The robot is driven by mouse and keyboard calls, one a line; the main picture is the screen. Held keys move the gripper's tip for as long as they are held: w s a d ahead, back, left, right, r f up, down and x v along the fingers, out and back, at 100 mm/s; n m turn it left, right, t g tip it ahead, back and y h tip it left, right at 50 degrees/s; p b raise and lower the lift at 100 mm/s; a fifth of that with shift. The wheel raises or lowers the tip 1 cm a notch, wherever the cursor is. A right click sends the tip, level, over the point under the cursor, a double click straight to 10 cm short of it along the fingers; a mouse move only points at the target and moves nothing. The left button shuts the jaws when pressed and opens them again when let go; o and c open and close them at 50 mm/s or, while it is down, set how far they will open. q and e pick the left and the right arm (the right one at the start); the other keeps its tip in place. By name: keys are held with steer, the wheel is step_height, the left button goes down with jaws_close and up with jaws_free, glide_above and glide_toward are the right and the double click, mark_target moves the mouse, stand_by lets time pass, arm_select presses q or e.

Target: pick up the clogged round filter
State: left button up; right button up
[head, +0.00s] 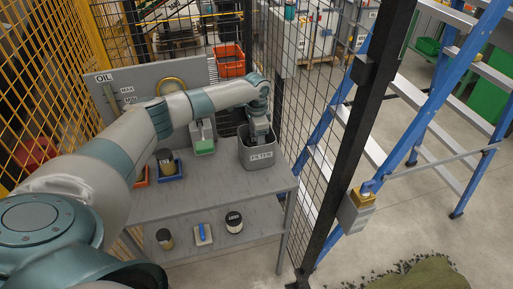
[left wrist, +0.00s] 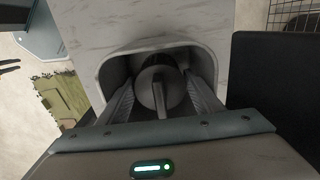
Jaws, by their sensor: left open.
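The round filter (left wrist: 161,88) is a dark cylinder with a grey ridge across its top, seen in the left wrist view inside a grey bin (left wrist: 108,66). In the head view the bin, labelled FILTER (head: 262,159), stands at the right end of the bench, and its inside is mostly hidden by my left gripper (head: 260,138). My left gripper points down into the bin. Its two fingers lie open on either side of the filter; I cannot tell whether they touch it. My right gripper is not in view.
The grey bench (head: 215,188) also holds a green-and-white item (head: 204,145) and a blue tray (head: 171,171) with a canister. An OIL panel (head: 130,92) stands behind. A dark fence post (head: 350,150) and blue ladder (head: 440,95) are at right. The lower shelf holds several small items.

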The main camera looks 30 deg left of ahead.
arm_select(q)
steer(key=c, duration=0.8)
steer(key=shift+r, duration=0.1)
steer(key=shift+r+b, duration=0.35)
steer(key=shift+r, duration=0.1)
step_height(320, 180, up, 8)
steer(key=b, duration=0.3)
steer(key=shift+f, duration=0.25)
steer(key=shift+r, duration=0.75)
